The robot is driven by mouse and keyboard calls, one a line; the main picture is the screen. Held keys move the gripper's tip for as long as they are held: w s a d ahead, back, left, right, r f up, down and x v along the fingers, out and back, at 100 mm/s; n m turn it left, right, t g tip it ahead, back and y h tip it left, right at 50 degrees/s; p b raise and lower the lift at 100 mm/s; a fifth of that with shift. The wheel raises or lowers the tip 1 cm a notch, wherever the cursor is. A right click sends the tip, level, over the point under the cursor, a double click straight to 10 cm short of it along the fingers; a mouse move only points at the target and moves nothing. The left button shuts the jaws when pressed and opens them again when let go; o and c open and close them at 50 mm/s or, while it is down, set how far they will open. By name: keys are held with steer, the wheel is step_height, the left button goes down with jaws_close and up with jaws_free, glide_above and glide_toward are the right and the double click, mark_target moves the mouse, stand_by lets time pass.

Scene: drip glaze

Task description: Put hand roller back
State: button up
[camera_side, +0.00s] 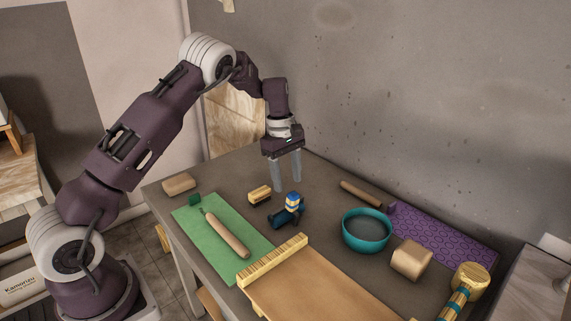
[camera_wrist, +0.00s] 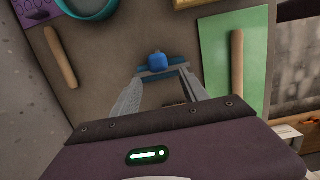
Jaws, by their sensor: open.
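A small dark blue tool with a blue-and-yellow knob, which looks like the hand roller (camera_side: 289,213), stands on the grey table near its middle. In the wrist view its blue knob (camera_wrist: 157,62) shows just beyond my fingertips, with a dark teal bar behind it. My gripper (camera_side: 287,187) points down above and slightly behind it. In the wrist view my gripper (camera_wrist: 163,77) is open, its fingers apart with nothing held between them. I cannot tell the exact gap to the tool.
A yellow brush-like block (camera_side: 260,194) lies close left. A green mat (camera_side: 190,221) bears a wooden stick tool (camera_side: 227,236). A teal bowl (camera_side: 367,232), a wooden stick (camera_side: 361,193), a purple mat (camera_side: 445,238) and a wooden block (camera_side: 411,260) lie right. A tan board (camera_side: 320,288) is in front.

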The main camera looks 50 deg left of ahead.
step_height(320, 180, up, 8)
steer(key=a, duration=0.1)
steer(key=s+d+r+m+t, duration=0.1)
steer(key=s+d+r+m, duration=0.35)
steer(key=s+r, duration=0.35)
steer(key=s+d+r+m+t, duration=0.2)
steer(key=s+d+r+m, duration=0.2)
steer(key=s+d+r, duration=0.3)
steer(key=s+d+f+m+t+y, duration=0.1)
steer(key=s+m, duration=0.3)
steer(key=s, duration=0.5)
steer(key=s+d+f+m+t, duration=0.1)
steer(key=s+m, duration=0.4)
steer(key=s, duration=0.5)
steer(key=shift+s+d+f+t+y, duration=0.2)
steer(key=shift+d+f+t+y, duration=0.15)
steer(key=shift+d, duration=0.25)
steer(key=shift+m, duration=0.25)
steer(key=o, duration=0.9)
